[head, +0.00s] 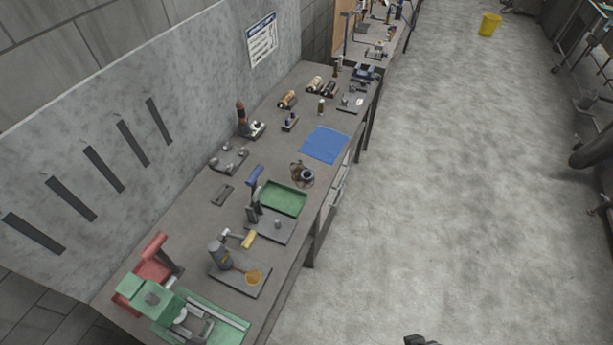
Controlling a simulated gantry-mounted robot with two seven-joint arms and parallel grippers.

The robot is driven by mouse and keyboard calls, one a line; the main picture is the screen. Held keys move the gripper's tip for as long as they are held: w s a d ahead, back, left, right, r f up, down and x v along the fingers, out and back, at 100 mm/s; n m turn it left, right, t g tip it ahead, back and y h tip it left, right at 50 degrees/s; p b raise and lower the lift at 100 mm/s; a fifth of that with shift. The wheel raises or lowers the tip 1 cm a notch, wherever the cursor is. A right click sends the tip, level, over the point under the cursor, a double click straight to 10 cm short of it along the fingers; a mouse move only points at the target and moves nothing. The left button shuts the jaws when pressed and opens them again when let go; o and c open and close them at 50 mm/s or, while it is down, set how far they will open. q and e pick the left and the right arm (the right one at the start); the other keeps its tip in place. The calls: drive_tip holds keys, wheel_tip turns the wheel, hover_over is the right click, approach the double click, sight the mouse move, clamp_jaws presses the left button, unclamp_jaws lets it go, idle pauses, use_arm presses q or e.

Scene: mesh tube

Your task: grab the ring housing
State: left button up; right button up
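The workbench (205,200) runs diagonally along the left of the head view. A small dark round part with a ring-like top (307,175) sits on a brownish piece near the bench's front edge, beside the green tray (284,198). It may be the ring housing, but it is too small to be sure. A dark tip (422,340) shows at the bottom edge, over the floor and well away from the bench. It may be part of my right gripper; its fingers cannot be made out. My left gripper is not in view.
A blue mat (325,145) lies flat on the bench. Nearer are a grey plate with an upright tool (226,256), a red lever press (152,262) and a green vise-like fixture (200,322). A yellow bucket (489,25) stands far off.

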idle(0.3)
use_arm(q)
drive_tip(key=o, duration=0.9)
